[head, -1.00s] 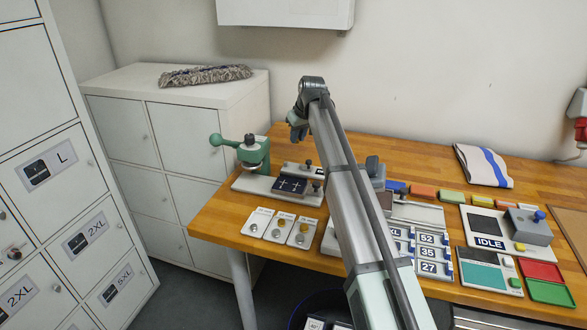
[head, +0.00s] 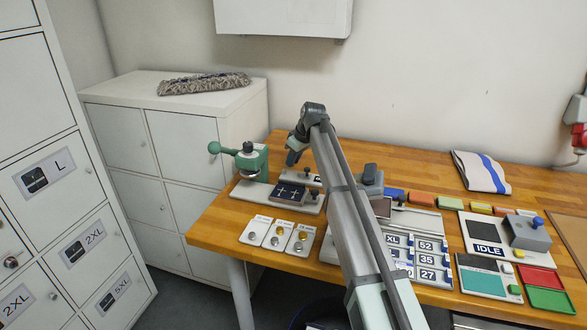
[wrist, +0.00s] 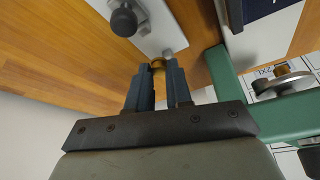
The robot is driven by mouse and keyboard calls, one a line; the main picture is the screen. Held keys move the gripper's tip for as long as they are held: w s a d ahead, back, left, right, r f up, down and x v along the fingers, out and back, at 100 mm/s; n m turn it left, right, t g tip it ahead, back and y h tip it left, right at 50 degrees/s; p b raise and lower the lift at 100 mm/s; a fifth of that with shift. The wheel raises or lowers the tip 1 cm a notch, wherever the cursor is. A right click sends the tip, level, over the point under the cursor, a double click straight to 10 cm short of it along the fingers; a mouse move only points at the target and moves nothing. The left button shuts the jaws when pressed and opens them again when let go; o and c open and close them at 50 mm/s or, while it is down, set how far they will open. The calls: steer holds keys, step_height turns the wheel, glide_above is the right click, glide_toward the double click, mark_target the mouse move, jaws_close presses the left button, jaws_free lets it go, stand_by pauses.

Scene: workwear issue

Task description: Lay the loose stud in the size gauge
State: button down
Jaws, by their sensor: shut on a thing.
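My gripper (head: 291,160) is low over the back left of the wooden table, just behind the pale plate beside the green press. In the wrist view, its blue fingers (wrist: 157,72) are closed on a small brass-coloured stud (wrist: 157,64), mostly hidden between the tips. Just ahead of the tips is the end of a pale metal bar (wrist: 152,30) with a black knob (wrist: 124,22). This may be the size gauge, but I cannot read any marking on it. The stud looks close to the bar's end; I cannot tell whether they touch.
The green press (head: 252,160) stands left of my gripper, on a pale base with a dark block (head: 287,194) marked with crosses. Three white cards (head: 279,234) with round studs lie in front. Number tiles, a grey IDLE device (head: 488,236) and coloured trays fill the right.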

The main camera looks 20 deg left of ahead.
mark_target(291, 174)
steer(key=shift+f, duration=1.8)
steer(key=shift+f, duration=0.2)
steer(key=c, duration=1)
jaws_free()
steer(key=shift+c, duration=0.2)
steer(key=shift+r, duration=0.1)
steer(key=v, duration=1.2)
steer(key=shift+r, duration=0.1)
